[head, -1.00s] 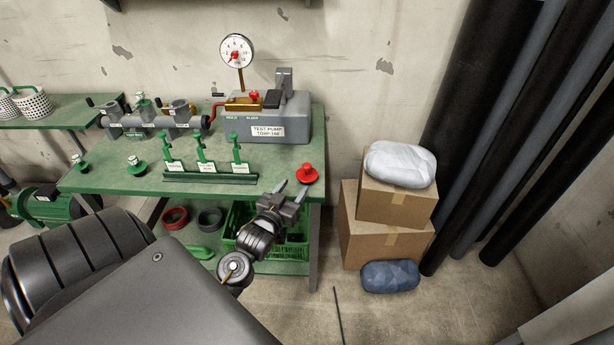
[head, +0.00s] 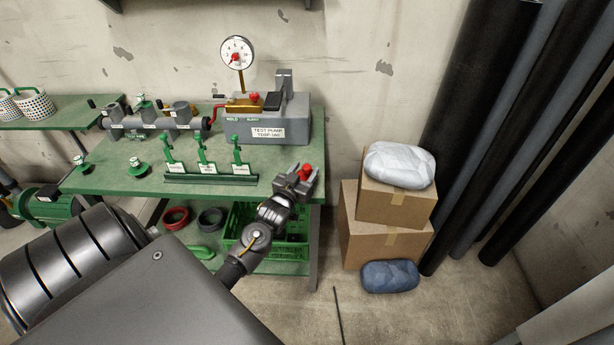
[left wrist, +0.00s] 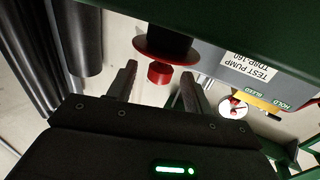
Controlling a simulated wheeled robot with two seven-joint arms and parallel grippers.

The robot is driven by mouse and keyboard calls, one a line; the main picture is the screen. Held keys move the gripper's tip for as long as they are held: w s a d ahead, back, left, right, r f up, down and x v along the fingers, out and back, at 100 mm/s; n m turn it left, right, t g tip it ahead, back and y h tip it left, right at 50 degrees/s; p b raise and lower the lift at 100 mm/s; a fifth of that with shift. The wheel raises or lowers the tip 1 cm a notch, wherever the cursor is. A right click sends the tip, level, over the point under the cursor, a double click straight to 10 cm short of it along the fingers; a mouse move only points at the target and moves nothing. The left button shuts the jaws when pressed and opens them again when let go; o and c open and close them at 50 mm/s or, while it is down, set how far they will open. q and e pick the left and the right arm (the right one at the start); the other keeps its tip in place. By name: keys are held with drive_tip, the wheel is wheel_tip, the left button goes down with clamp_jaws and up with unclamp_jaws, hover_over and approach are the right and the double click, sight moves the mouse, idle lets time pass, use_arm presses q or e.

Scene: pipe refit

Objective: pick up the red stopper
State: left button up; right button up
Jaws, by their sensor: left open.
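The red stopper (head: 305,169) is at the right front corner of the green workbench (head: 120,178). In the head view my left gripper (head: 299,180) is at the stopper and hides its lower part. In the left wrist view the stopper's red knob (left wrist: 160,73) shows between the tips of my open left gripper (left wrist: 157,84), with a gap on each side. Its wide dark red flange is beyond the knob. The jaws are not closed on it. My right gripper is not in view.
The grey test pump (head: 270,125) with its gauge stands behind the stopper. A green rack (head: 210,178) with several tagged green handles is to the left. Cardboard boxes (head: 385,242) stand on the floor to the right. A green crate (head: 240,215) is under the bench.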

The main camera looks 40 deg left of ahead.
use_arm(q)
drive_tip(key=shift+x, duration=1.05)
clamp_jaws()
